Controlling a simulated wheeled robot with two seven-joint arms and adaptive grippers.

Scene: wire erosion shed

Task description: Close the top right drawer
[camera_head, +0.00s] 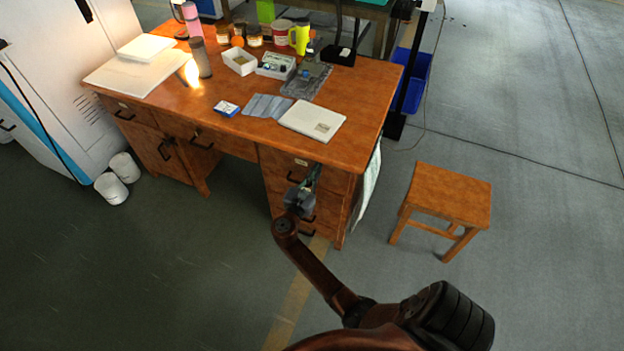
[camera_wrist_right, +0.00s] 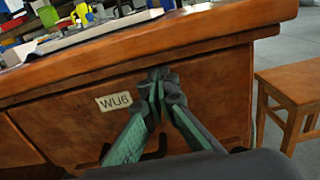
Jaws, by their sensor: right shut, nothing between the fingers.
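The top right drawer (camera_head: 281,158) is in the right pedestal of the wooden desk, with a label and a dark handle on its front. In the right wrist view its front (camera_wrist_right: 75,128) carries a WU6 label (camera_wrist_right: 114,101) and looks about flush under the desk top. My right gripper (camera_head: 312,172) is shut and empty at the right part of the drawer front. In the right wrist view its fingertips (camera_wrist_right: 157,78) are together at the front, just under the desk edge; I cannot tell whether they touch it. My left gripper is not in view.
The desk top (camera_head: 220,120) holds a white laptop-like slab (camera_head: 312,120), a blue box, trays, mugs and bottles. A wooden stool (camera_head: 450,190) stands right of the desk. White buckets (camera_head: 111,187) stand at the left. Floor in front is clear.

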